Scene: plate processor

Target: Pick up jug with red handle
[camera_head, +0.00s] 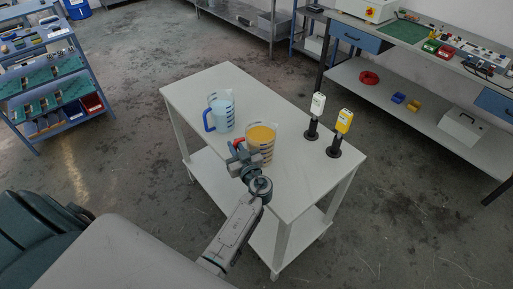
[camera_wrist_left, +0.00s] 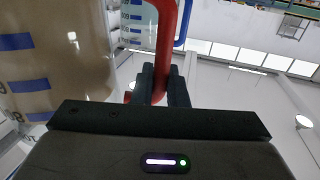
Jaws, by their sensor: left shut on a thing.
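The jug with the red handle (camera_head: 262,138) holds an orange-brown liquid and stands upright on the white table. In the left wrist view its wall with blue marks (camera_wrist_left: 60,50) fills the left side. My left gripper (camera_head: 238,148) reaches the jug from its near left side. In the left wrist view my left gripper (camera_wrist_left: 163,85) is shut on the red handle (camera_wrist_left: 164,45). Most of the handle is hidden by the gripper in the head view. My right gripper is not in view.
A jug with a blue handle (camera_head: 221,112) and pale blue liquid stands behind and left on the white table (camera_head: 185,90). Two dark stands carry a white device (camera_head: 317,104) and a yellow device (camera_head: 344,121) to the right. The table's near right end is clear.

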